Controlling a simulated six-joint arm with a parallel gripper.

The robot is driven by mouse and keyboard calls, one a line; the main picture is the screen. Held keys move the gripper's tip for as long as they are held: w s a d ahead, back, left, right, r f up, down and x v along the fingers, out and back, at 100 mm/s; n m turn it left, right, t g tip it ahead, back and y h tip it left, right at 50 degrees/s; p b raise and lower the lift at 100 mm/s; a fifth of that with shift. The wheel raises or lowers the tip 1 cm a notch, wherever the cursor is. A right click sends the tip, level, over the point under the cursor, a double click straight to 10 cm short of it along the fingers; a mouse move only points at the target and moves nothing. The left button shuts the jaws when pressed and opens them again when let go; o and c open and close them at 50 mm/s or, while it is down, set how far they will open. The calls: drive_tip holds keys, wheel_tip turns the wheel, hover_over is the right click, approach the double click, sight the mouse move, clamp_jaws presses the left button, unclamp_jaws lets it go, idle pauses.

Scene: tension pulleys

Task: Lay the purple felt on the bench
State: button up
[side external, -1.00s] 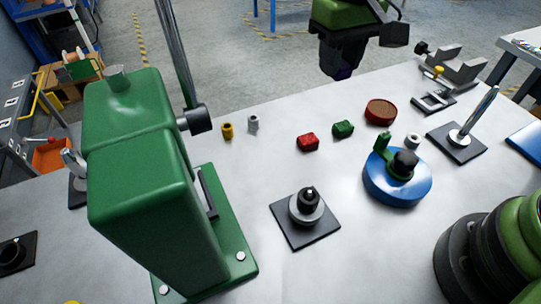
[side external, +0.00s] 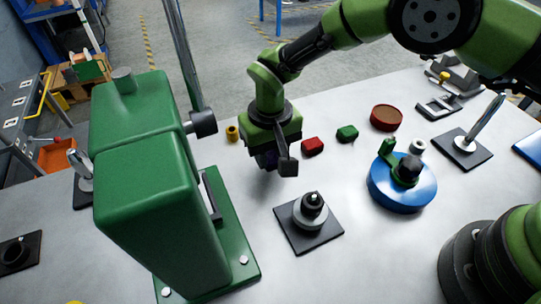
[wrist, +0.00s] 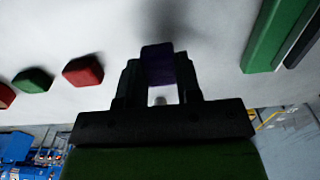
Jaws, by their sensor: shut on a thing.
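The purple felt (wrist: 157,66) is a small dark block between the two black fingers of my gripper (wrist: 158,74) in the wrist view. My gripper is shut on it, and a soft shadow lies on the bench beyond it. In the side external view my gripper (side external: 266,160) hangs over the bench (side external: 370,255), between the green press and a red block, low above the surface. The felt is mostly hidden there by the fingers. I cannot tell the exact gap between felt and bench.
A red block (side external: 312,146) and a green block (side external: 347,133) lie right of my gripper. The tall green press (side external: 150,190) stands left. A black plate with a pulley post (side external: 311,208) is in front. A blue disc (side external: 402,186) stands right. A yellow spool (side external: 232,133) is behind left.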

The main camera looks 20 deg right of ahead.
sight(270, 156)
drive_tip(key=shift+f, duration=0.7)
drive_tip(key=shift+f, duration=0.15)
drive_tip(key=o, duration=0.9)
wheel_tip(270, 156, up, 12)
drive_tip(key=shift+r, duration=0.2)
